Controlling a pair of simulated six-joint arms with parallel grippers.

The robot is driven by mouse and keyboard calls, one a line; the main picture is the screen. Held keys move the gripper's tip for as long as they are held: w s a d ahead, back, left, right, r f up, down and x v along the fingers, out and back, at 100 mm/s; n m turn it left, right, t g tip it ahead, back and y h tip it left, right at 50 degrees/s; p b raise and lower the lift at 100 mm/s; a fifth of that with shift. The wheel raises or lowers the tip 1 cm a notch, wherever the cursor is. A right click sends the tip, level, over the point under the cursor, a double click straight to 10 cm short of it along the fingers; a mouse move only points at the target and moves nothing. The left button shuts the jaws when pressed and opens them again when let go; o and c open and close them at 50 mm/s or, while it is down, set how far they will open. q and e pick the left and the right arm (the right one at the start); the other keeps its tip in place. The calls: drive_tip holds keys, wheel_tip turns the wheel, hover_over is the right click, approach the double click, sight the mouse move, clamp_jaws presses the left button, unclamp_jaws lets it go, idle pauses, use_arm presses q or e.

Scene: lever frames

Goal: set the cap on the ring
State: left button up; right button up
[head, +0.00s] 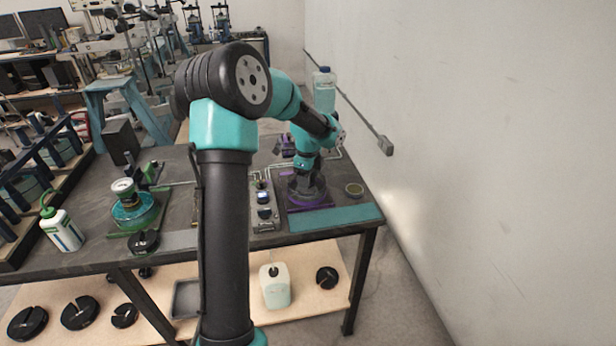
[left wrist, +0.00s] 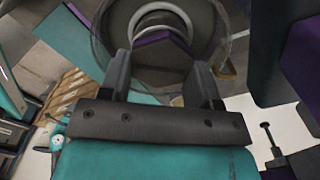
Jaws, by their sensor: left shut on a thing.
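My left gripper (head: 305,166) is over the purple-edged station at the right of the table in the head view. In the left wrist view its fingers (left wrist: 161,78) stand apart on either side of a dark round piece (left wrist: 160,55), which looks like the cap, and are shut on it. A clear round rim and a pale arc show around and beyond it. In the head view a dark round part (head: 307,191) shows under the gripper on the purple base (head: 309,207). I cannot tell whether cap and ring touch. My right gripper is out of view.
A green station with a teal disc (head: 134,213) and a white bottle (head: 62,230) stand at the left. A wall (head: 450,130) bounds the right.

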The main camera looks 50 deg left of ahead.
use_arm(q)
drive_tip(key=shift+f, duration=0.2)
idle(0.6)
drive_tip(key=o, duration=1.2)
wheel_tip(320, 180, up, 18)
drive_tip(key=shift+f, duration=0.25)
drive_tip(key=shift+f, duration=0.1)
